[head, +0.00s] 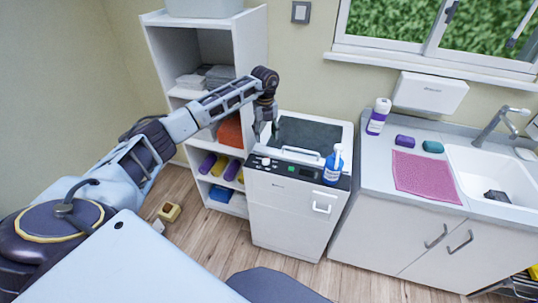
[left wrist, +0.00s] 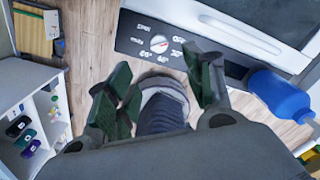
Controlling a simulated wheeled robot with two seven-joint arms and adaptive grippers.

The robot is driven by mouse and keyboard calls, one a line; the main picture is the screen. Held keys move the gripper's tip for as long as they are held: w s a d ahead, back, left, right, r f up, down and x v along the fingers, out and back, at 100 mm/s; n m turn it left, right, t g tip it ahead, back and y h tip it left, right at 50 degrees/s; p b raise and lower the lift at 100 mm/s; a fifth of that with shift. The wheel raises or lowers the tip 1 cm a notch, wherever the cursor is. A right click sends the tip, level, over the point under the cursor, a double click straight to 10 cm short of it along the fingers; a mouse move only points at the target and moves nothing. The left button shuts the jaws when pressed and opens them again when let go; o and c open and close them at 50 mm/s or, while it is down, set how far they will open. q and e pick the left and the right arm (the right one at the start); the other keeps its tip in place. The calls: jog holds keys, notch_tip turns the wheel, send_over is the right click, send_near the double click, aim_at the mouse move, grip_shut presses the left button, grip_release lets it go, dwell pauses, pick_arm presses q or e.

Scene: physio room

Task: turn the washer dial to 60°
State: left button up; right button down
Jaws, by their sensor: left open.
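The washer (head: 285,215) is a white cabinet with a dark control strip along its top front edge. Its dial (left wrist: 159,43) is a small round white knob with a red mark, ringed by printed temperature labels, in the left wrist view. The dial (head: 266,161) is tiny in the head view, and its exact setting is too small to read. My left gripper (head: 265,132) is above the left part of the strip, fingers down. In the left wrist view its two fingers (left wrist: 160,88) are spread with the dial beyond them, apart from it. My right gripper is out of view.
A blue pump bottle (head: 333,165) stands on the washer's front right, also in the left wrist view (left wrist: 280,95). A white bar handle (head: 300,152) lies behind the strip. An open shelf (head: 205,55) stands left; a sink counter (head: 375,180) stands right.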

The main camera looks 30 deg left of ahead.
pick_arm(q)
jog(key=p, duration=0.2)
send_near(266, 160)
notch_tip(266, 160, down, 7)
jog(key=shift+w+a+r, duration=0.1)
jog(key=shift+w+r, duration=0.05)
jog(key=shift+f, duration=0.95)
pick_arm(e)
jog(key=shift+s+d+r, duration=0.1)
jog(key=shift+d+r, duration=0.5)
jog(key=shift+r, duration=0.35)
